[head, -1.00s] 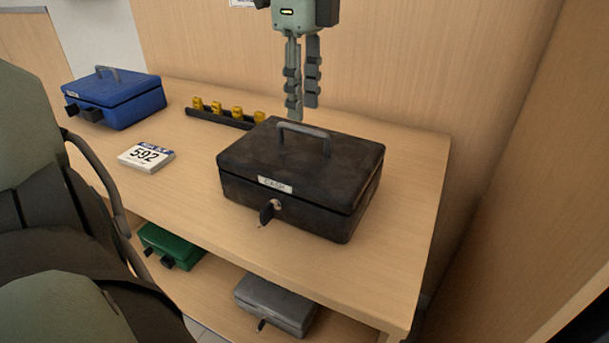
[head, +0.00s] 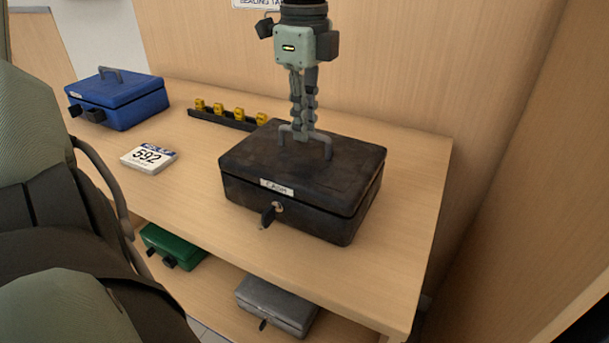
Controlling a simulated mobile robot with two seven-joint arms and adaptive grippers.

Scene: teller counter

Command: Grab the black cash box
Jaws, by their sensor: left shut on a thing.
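The black cash box (head: 300,190) rests on the wooden counter, lid shut, with a small white label and a key in its front lock. Its grey carry handle (head: 328,150) stands up from the lid. My left gripper (head: 303,136) points straight down from above and is shut on the handle, its fingers together around the bar. The fingers hide part of the handle. My right gripper is out of the picture.
A blue cash box (head: 118,98) stands at the left end of the counter (head: 190,185). A black rack with yellow pieces (head: 218,109) lies behind a white 592 block (head: 148,158). A green box (head: 172,247) and a grey box (head: 277,304) sit on the lower shelf.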

